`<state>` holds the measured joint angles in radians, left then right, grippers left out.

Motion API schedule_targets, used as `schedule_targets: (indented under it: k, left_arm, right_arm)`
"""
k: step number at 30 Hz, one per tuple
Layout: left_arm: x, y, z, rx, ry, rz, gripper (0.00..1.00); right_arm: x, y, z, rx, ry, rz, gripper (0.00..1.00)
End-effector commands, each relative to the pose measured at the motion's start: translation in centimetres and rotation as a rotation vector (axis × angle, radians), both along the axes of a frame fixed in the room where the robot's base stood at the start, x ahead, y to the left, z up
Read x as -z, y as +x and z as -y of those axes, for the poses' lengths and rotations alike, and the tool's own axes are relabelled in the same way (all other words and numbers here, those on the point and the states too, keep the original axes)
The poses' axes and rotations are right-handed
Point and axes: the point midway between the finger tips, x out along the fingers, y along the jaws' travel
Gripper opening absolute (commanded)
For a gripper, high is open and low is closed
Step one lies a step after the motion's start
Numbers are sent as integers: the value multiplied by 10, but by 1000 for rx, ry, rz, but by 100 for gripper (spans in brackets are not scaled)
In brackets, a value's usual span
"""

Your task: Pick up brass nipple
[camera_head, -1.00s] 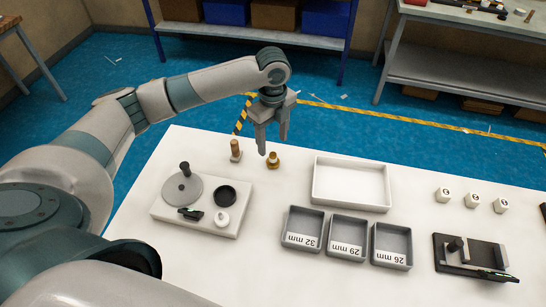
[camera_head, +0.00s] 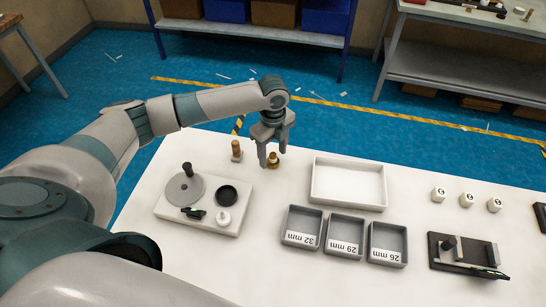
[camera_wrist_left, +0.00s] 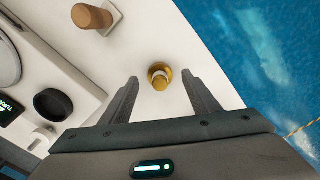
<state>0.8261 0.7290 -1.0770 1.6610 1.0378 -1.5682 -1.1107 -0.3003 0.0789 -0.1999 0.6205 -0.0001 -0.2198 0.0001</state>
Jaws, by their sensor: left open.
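The brass nipple (camera_head: 273,159) stands on the white table near its far edge. It also shows in the left wrist view (camera_wrist_left: 160,77), ahead of and between the two fingers. My left gripper (camera_head: 273,160) is open and points down over the nipple. In the left wrist view the fingers (camera_wrist_left: 163,88) are spread on either side, with gaps to the nipple. No contact shows. My right gripper is not in view.
A wooden-handled piece (camera_head: 236,150) stands just left of the nipple. A white fixture board (camera_head: 205,204) lies nearer. An empty white tray (camera_head: 349,184), grey labelled bins (camera_head: 345,237), several white blocks (camera_head: 467,199) and a dark fixture (camera_head: 468,254) are to the right.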

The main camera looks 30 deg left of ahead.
Motion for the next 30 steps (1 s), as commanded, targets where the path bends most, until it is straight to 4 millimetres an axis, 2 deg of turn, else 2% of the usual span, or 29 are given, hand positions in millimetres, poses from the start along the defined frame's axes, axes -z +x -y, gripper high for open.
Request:
schedule_targets:
  k: [6,20,24,26,30]
  left_arm:
    - [17,0,0,0,0,0,56]
    - [18,0,0,0,0,1,56]
    - [18,0,0,0,0,1,22]
    - [17,0,0,0,0,1,9]
    - [17,0,0,0,0,1,9]
  right_arm:
    - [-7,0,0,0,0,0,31]
    - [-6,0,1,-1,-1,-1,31]
    - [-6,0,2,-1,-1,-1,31]
    - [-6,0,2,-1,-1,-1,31]
    - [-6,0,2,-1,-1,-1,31]
